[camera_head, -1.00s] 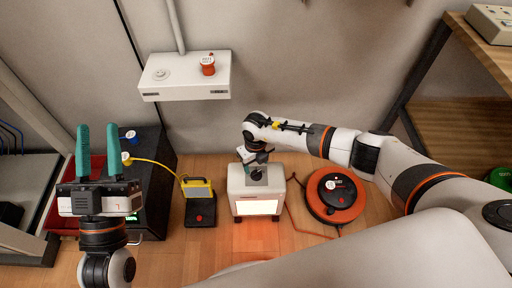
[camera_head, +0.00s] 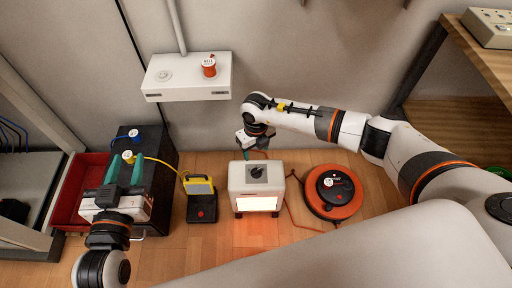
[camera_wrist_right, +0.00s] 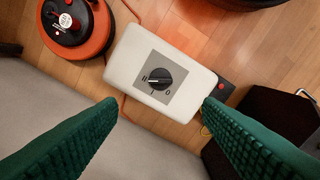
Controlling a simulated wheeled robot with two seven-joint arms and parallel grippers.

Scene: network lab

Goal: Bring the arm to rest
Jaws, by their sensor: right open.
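My right gripper (camera_wrist_right: 160,102) is open and empty; its two green fingers are wide apart in the right wrist view. In the head view this gripper (camera_head: 254,148) hangs just behind the white heater (camera_head: 236,180), apart from its knob (camera_head: 256,171). The wrist view shows the heater (camera_wrist_right: 125,75) and its black dial (camera_wrist_right: 157,78) beyond the fingertips.
An orange cable reel (camera_head: 335,192) stands right of the heater. A yellow work lamp (camera_head: 199,186) stands left of it. A red drawer (camera_head: 76,185) is by the cabinet. A white wall box (camera_head: 187,74) holds a red-and-white plug. A wooden bench (camera_head: 490,70) is at the right.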

